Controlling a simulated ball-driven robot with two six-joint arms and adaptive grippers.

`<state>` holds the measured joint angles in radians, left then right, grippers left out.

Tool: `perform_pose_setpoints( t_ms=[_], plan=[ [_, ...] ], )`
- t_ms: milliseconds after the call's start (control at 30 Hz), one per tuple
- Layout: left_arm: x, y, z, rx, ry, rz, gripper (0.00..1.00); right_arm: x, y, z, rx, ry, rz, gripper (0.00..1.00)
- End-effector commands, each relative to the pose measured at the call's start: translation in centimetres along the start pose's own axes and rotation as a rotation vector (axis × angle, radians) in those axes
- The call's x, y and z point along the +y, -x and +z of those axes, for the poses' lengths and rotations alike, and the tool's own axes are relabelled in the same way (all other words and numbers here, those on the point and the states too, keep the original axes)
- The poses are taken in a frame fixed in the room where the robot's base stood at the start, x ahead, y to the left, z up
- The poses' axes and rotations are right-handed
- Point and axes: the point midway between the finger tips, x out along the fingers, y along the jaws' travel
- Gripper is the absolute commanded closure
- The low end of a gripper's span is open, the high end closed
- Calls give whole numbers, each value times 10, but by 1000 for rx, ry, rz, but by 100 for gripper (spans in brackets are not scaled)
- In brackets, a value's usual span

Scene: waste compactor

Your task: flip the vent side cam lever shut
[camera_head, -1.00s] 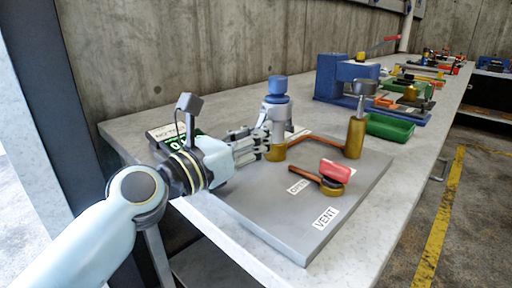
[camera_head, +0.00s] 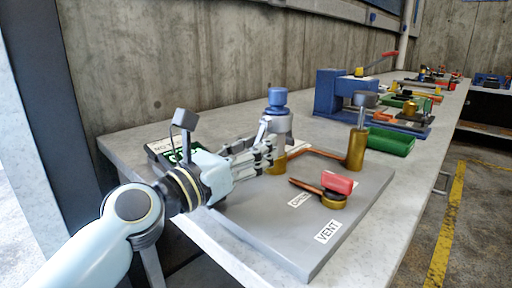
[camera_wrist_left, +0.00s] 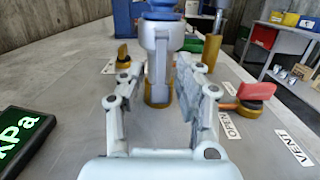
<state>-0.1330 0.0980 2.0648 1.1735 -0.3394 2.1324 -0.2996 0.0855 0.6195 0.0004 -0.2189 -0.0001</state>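A grey coupling with a blue top (camera_head: 278,112) stands upright on a brass base on the grey plate (camera_head: 290,235). It also shows in the left wrist view (camera_wrist_left: 160,40). Slim pale parts run beside its body; I cannot clearly tell the cam levers from my fingers. My left gripper (camera_head: 270,152) is at the coupling's near left side. In the left wrist view its fingers (camera_wrist_left: 163,85) are apart, with the coupling between or just beyond them; contact cannot be told. A red-handled valve (camera_head: 338,183) sits by the VENT label (camera_head: 328,231). My right gripper is not in view.
An orange-brown pipe (camera_head: 318,153) runs to a brass post (camera_head: 356,148) right of the coupling. A dark green display (camera_head: 178,155) stands behind my left wrist. A blue press (camera_head: 335,92) and a green tray (camera_head: 390,141) are farther along the bench. The plate's front is clear.

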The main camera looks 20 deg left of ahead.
Motion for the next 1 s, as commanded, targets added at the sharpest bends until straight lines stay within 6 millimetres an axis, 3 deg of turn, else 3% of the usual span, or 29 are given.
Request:
perform_pose_setpoints(
  t_ms=[300, 433, 800, 900, 1000],
  plan=[
    [0, 53, -2, 6, 0, -2, 66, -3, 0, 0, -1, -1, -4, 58],
    [0, 66, -1, 3, 0, -1, 66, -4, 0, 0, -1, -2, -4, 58],
    [0, 73, -1, 1, 1, 1, 66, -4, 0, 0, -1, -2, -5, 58],
    [0, 73, -1, 2, 1, 1, 66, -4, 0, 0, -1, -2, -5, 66],
    [0, 73, -1, 2, 1, 1, 66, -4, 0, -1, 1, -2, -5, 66]
  ],
)
